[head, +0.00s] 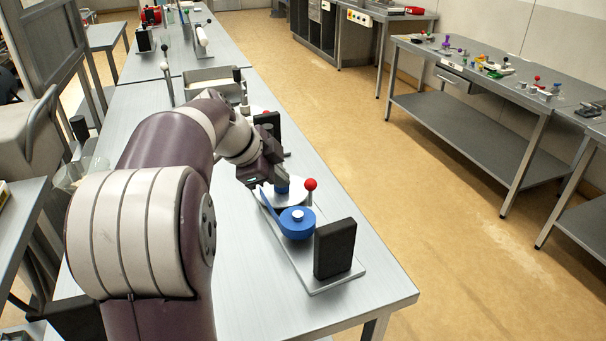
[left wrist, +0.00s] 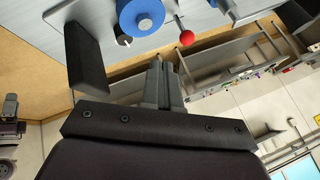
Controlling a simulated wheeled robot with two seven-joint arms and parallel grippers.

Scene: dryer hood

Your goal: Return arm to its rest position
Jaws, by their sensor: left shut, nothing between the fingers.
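A red ball on a stem (head: 310,185) stands to the right of the fingers. My right gripper is not in view.
A black upright block (head: 334,248) stands on a metal plate right of the blue part. Another black block (head: 267,124) and a metal bin (head: 208,80) lie farther along the table. A side table (head: 480,70) with small coloured parts stands across the open floor (head: 330,110).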

